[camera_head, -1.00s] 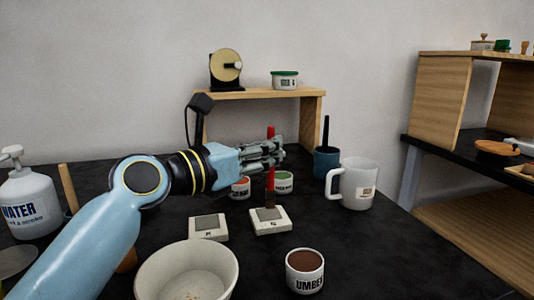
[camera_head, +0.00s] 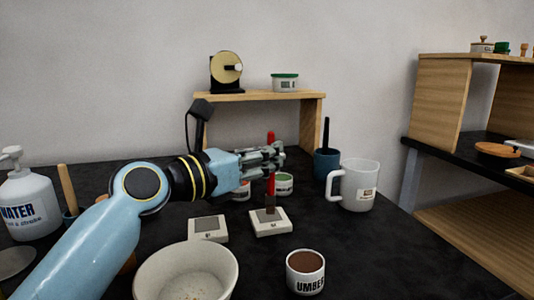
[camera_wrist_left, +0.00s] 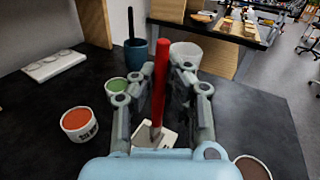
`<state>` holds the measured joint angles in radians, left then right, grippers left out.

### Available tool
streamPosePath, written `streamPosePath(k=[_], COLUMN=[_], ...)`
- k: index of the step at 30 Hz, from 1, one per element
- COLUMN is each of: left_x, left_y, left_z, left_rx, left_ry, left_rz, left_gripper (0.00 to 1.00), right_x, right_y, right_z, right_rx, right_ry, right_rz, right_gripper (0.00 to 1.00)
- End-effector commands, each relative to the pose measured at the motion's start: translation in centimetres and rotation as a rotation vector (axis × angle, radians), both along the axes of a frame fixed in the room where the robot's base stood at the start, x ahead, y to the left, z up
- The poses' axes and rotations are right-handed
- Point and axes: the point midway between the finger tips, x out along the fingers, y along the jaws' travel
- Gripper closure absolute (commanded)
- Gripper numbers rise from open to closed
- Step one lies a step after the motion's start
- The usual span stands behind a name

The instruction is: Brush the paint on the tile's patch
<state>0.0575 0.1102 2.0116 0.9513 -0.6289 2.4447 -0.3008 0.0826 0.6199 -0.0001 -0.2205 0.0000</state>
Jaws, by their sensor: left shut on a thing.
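My left gripper (camera_head: 266,160) is shut on a red-handled brush (camera_head: 271,184), which it holds upright. The brush's lower end is at the grey patch of the right-hand white tile (camera_head: 262,231); I cannot tell whether the tip touches it. In the left wrist view the brush (camera_wrist_left: 160,80) stands between the fingers, and part of the tile (camera_wrist_left: 168,140) shows below. A second white tile (camera_head: 208,237) with a grey patch lies to the left. Paint pots stand near: one labelled UMBER (camera_head: 305,282), a green one (camera_head: 284,183), and a red one (camera_wrist_left: 77,122). My right gripper is not in view.
A white bowl (camera_head: 150,275) stands at the front and a white mug (camera_head: 359,200) at the right. A blue cup (camera_head: 326,164) holds a dark-handled tool. A water bottle (camera_head: 30,210) is at the left. A wooden shelf (camera_head: 260,95) stands behind.

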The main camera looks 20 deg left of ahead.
Motion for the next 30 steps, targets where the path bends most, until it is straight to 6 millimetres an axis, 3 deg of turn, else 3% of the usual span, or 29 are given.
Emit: streamPosePath(k=[22,30], left_x=[0.1,1.6], left_y=[0.0,1.0], left_z=[-1.3,-1.2], left_rx=[0.0,0.001], left_ry=[0.0,0.0], left_rz=[0.001,0.0], left_gripper=[1.0,1.0], right_x=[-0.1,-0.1], right_y=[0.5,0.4], right_z=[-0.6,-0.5], right_rx=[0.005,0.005], right_ry=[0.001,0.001], right_rz=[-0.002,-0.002], right_gripper=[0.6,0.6])
